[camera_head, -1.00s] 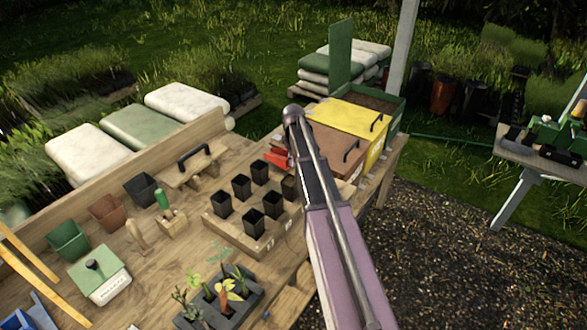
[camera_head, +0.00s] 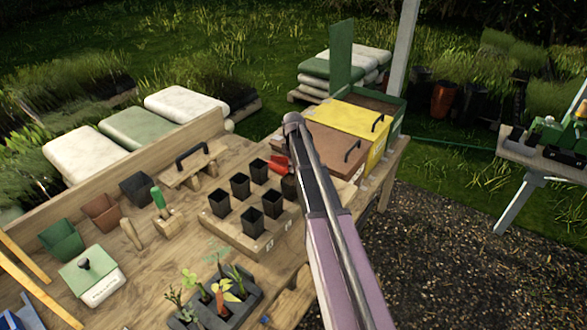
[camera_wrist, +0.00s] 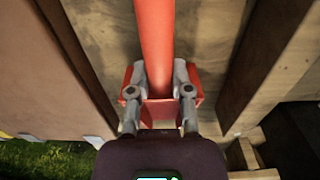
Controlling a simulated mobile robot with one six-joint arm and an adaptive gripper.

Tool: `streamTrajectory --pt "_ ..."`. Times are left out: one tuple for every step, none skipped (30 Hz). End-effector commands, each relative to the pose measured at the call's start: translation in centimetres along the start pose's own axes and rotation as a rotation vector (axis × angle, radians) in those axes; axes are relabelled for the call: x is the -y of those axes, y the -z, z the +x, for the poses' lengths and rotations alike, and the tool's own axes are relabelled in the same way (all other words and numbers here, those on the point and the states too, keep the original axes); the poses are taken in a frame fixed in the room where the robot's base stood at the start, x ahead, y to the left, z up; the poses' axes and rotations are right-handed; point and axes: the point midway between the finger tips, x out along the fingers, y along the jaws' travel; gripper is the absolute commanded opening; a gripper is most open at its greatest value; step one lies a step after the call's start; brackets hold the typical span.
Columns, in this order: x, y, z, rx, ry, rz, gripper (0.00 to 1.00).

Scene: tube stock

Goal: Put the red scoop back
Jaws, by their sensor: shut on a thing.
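The red scoop (camera_head: 280,163) shows in the head view beside the brown-lidded bin, partly hidden by my arm. In the wrist view, its long red handle (camera_wrist: 155,40) runs up out of the top of the picture, and a wider red part lies around my fingertips. My gripper (camera_wrist: 160,92) is shut on the scoop, one finger on each side of it. In the head view, my arm hides the gripper. Whether the scoop touches the wooden surface below, I cannot tell.
A brown-lidded bin (camera_head: 333,149), a yellow-lidded bin (camera_head: 351,118) and an open green bin (camera_head: 399,113) stand in a row at the right. Black pots stand in a wooden rack (camera_head: 228,231) left of my arm. In the wrist view, wooden slats (camera_wrist: 265,60) run close on the right.

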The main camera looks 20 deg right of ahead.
Motion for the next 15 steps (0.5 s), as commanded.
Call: streamTrajectory --pt "-0.01 -0.01 -0.01 0.000 0.000 0.000 0.00" --pt "0.00 -0.01 0.02 0.000 0.000 0.000 0.00" --pt "-0.01 -0.01 0.11 0.000 0.000 0.000 0.00" --pt "-0.01 -0.01 0.20 0.000 0.000 0.000 0.00" --pt "-0.01 -0.01 0.29 0.000 0.000 0.000 0.00" --pt "-0.02 -0.02 0.39 0.000 0.000 0.000 0.00" --pt "-0.02 -0.02 0.37 0.000 0.000 0.000 0.30" --pt "-0.02 -0.02 0.30 0.000 0.000 0.000 0.39" --pt "-0.02 -0.02 0.28 0.000 0.000 0.000 0.51" --pt "-0.02 -0.02 0.28 0.000 0.000 0.000 0.60" --pt "-0.02 -0.02 0.28 0.000 0.000 0.000 0.61" --pt "-0.02 -0.02 0.28 0.000 0.000 0.000 0.61" --pt "-0.02 -0.02 0.28 0.000 0.000 0.000 0.61" --pt "-0.02 -0.02 0.28 0.000 0.000 0.000 0.61" --pt "-0.03 -0.03 0.28 0.000 0.000 0.000 0.61"
